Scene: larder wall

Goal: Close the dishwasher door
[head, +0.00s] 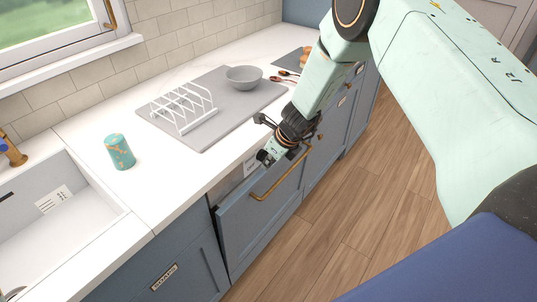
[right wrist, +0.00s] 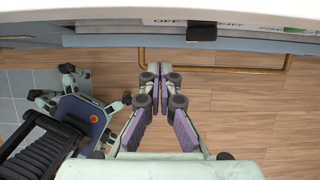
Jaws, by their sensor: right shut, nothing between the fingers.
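The dishwasher door (head: 250,222) is a blue-grey panel under the counter with a long brass handle (head: 268,190). Its top edge stands out a little from the cabinet front, so it looks slightly ajar. The handle also shows in the right wrist view (right wrist: 230,69), below a strip marked OFF. My right gripper (head: 266,158) is at the top of the door, just under the counter edge. In the right wrist view its fingertips (right wrist: 160,68) are together and empty, overlapping the handle's line; I cannot tell whether they touch it. My left gripper is not in view.
The white counter holds a teal cup (head: 120,152), a grey mat (head: 205,140) with a white rack (head: 185,108), and a grey bowl (head: 244,77). A sink (head: 60,235) is at left. The wooden floor (head: 335,205) before the door is clear.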

